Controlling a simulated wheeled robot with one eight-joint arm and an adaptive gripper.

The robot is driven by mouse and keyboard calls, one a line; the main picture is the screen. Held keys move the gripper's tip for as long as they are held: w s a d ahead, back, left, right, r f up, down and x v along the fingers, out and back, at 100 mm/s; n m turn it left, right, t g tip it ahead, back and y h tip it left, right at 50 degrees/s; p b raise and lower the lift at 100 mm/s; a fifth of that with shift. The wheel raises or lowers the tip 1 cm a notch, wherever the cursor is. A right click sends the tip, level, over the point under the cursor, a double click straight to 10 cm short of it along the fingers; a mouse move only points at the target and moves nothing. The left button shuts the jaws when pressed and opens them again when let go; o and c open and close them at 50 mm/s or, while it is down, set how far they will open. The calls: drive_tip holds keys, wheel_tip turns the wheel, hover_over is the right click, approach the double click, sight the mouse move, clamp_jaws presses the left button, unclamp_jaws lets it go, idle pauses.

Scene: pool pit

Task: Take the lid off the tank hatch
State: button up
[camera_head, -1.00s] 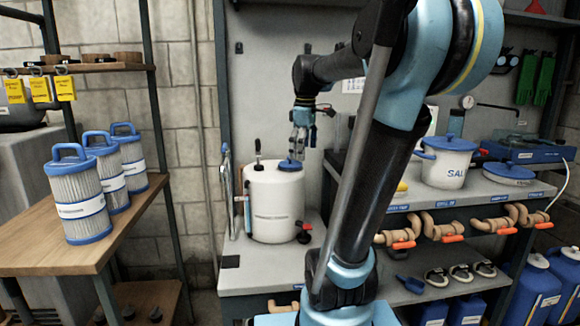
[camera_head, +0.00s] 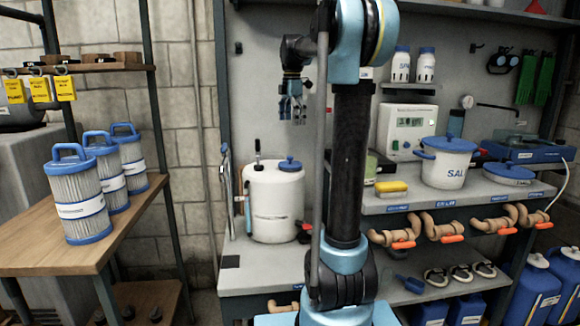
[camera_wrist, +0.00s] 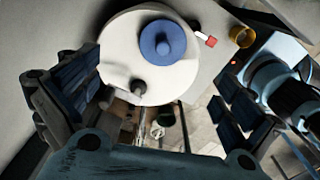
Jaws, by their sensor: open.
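The white tank (camera_head: 272,203) stands upright on the grey bench. Its blue hatch lid (camera_head: 290,164), round with a small knob, sits on the tank's top at the right. In the wrist view the blue lid (camera_wrist: 162,42) shows from above on the white tank top (camera_wrist: 118,48). A dark fitting (camera_wrist: 139,88) stands on the tank top beside it. My gripper (camera_head: 292,108) is open and empty, pointing down, well above the tank and apart from the lid. In the wrist view its blue-padded fingers (camera_wrist: 160,100) are spread wide on both sides.
A lidded white SALT pot (camera_head: 446,165) and a yellow sponge (camera_head: 391,187) are on the raised shelf to the right. Filter cartridges (camera_head: 80,205) stand on the wooden table at left. The grey bench (camera_head: 240,262) has bare room at the tank's left front.

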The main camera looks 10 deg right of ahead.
hover_over(292, 158)
drive_tip(key=w, duration=0.2)
wheel_tip(292, 158, down, 9)
drive_tip(key=shift+w+f, duration=0.1)
drive_tip(key=shift+s+f, duration=0.2)
drive_tip(key=shift+f, duration=1.2)
drive_tip(key=shift+s+f, duration=0.2)
drive_tip(key=shift+f, duration=1.2)
drive_tip(key=c, duration=1.3)
